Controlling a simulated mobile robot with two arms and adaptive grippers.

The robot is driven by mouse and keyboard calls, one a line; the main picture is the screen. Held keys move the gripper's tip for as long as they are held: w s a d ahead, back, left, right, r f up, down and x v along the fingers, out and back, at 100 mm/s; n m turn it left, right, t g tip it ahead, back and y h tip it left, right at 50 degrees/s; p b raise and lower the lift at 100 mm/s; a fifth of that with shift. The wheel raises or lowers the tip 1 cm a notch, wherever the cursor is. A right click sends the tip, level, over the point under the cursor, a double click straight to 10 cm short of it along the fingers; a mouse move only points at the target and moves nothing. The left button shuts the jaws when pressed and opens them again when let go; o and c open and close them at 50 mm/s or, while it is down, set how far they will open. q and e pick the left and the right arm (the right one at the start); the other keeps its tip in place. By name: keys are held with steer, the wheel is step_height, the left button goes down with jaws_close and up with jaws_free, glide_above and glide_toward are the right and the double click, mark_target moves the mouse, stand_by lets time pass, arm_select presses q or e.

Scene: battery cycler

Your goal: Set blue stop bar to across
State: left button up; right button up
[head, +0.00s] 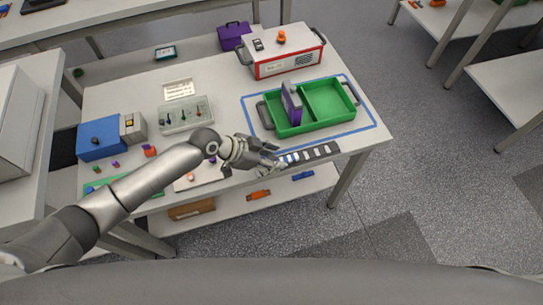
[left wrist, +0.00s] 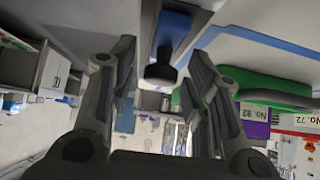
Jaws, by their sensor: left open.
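My left gripper (head: 272,158) is at the front edge of the table, beside the left end of a dark strip. It is open, and its two fingers (left wrist: 160,85) stand well apart in the left wrist view. Between and beyond them is a blue piece (left wrist: 172,30) with a dark round knob (left wrist: 160,72), which I take for the blue stop bar. It does not look gripped; whether a finger touches it I cannot tell. In the head view a blue bar (head: 302,176) shows below the table's front edge; I cannot tell if it is the same piece. My right gripper is not in view.
The dark strip (head: 325,150) with several pale pieces runs along the front edge. A green tray (head: 328,99) with a purple item (head: 296,112) stands behind it, inside a blue outline. A red-and-white box (head: 285,62) is farther back. An orange piece (head: 258,194) shows below.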

arm_select(q)
jaws_close()
stand_by(0.3)
steer(key=w+d+b, duration=0.1)
steer(key=d, duration=0.3)
steer(key=w+d+b, duration=0.1)
steer(key=d+b, duration=0.1)
steer(key=d, duration=0.2)
steer(key=w+d+b, duration=0.1)
steer(key=w+d, duration=0.1)
steer(key=d, duration=0.2)
steer(key=shift+d+f, duration=0.1)
steer(key=shift+d, duration=0.05)
steer(key=shift+d+b, duration=0.15)
steer(key=shift+b, duration=0.15)
steer(key=shift+r, duration=0.2)
